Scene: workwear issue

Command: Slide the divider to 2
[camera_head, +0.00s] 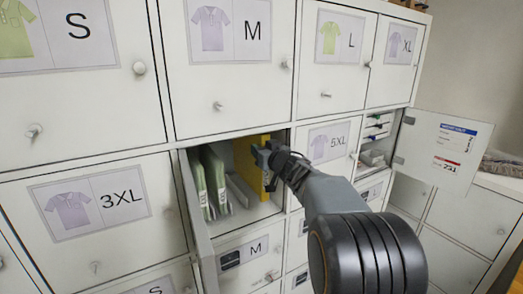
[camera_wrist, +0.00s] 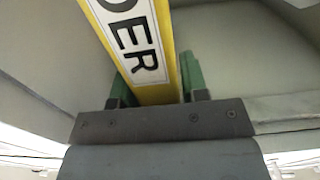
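The yellow divider (camera_head: 244,163) stands upright inside an open compartment in the middle of the locker wall. In the wrist view the divider (camera_wrist: 135,45) is a yellow panel with a white label, of which the letters "DER" show. My gripper (camera_head: 264,158) reaches into the compartment at the divider's front edge. In the wrist view my gripper's green fingers (camera_wrist: 157,88) lie close against both sides of the divider, and it looks shut on it. No mark reading 2 can be made out in either view.
Green and white folded packs (camera_head: 214,180) stand on the left of the compartment, with a pale grey piece (camera_head: 242,191) between them and the divider. The compartment's door (camera_head: 198,212) hangs open at the left. Another open door (camera_head: 443,150) is at the right, by stocked shelves.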

